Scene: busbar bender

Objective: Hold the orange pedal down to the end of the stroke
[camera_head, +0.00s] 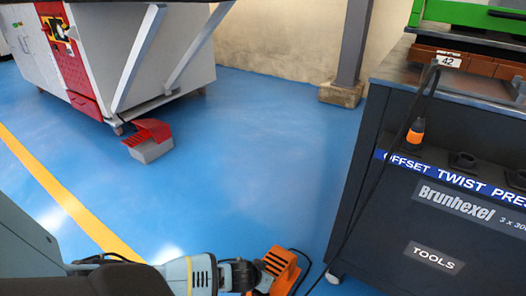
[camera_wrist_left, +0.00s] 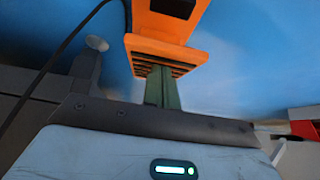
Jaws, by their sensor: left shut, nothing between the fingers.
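The orange pedal (camera_head: 285,262) is on the blue floor at the bottom of the head view, close to the dark cabinet. It also shows at the top of the left wrist view (camera_wrist_left: 165,48), with dark ribs on its near face. My left gripper (camera_head: 263,277) reaches it from the left in the head view. In the wrist view its narrow greenish fingers (camera_wrist_left: 160,78) are shut and empty, with their tips at the ribbed part of the pedal. Contact and how far the pedal is pressed cannot be told. My right gripper is not in view.
The dark Brunhexel cabinet (camera_head: 435,205) stands at right, with a black cable (camera_head: 375,185) hanging down its side. A red pedal (camera_head: 150,130) on a grey block lies by the white machine (camera_head: 110,50) at upper left. The blue floor (camera_head: 240,160) between is clear.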

